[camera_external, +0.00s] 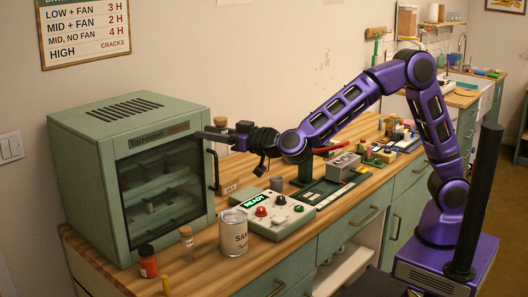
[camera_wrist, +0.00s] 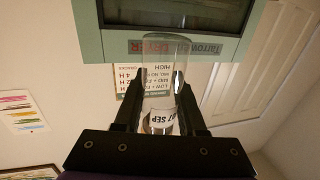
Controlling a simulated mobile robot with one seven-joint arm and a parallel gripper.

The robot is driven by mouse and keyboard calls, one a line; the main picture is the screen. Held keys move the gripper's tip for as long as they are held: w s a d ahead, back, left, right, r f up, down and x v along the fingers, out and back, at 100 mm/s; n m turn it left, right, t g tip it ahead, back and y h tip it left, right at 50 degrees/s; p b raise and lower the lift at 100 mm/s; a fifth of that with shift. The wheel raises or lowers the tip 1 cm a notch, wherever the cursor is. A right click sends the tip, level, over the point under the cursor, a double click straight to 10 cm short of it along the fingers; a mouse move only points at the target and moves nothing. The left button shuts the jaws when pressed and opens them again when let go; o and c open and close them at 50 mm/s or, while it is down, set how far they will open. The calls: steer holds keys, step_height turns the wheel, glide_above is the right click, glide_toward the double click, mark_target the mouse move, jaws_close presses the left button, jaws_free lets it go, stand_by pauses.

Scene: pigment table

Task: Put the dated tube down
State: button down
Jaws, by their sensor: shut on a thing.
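My gripper (camera_external: 208,134) is raised in front of the upper front edge of the green oven, to the right of its top corner. In the wrist view my gripper (camera_wrist: 160,85) has its two dark fingers on either side of a clear glass tube (camera_wrist: 158,52) and is shut on it. The tube carries a white label (camera_wrist: 163,118) reading "SEP" after a partly hidden character, and the label sits low between the fingers.
A control box (camera_external: 294,217) with a lit READY display stands right of the oven. A SAND can (camera_external: 233,236), a corked vial (camera_external: 187,243) and a red jar (camera_external: 148,262) stand in front. A grey block (camera_external: 343,166) and small items crowd the bench (camera_external: 200,277) further right.

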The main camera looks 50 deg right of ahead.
step_height(320, 180, up, 9)
steer(key=p, duration=0.2)
steer(key=shift+d+f+b, duration=0.5)
steer(key=shift+f+b, duration=1.1)
steer(key=shift+f, duration=2.95)
steer(key=shift+d+f+b, duration=0.5)
steer(key=shift+f+b, duration=1.05)
steer(key=shift+f, duration=3.05)
steer(key=shift+d+f+b, duration=0.5)
steer(key=shift+f+b, duration=1.1)
steer(key=shift+f, duration=2.95)
steer(key=shift+f, duration=0.15)
steer(key=shift+c, duration=2.4)
jaws_free()
steer(key=v, duration=1.2)
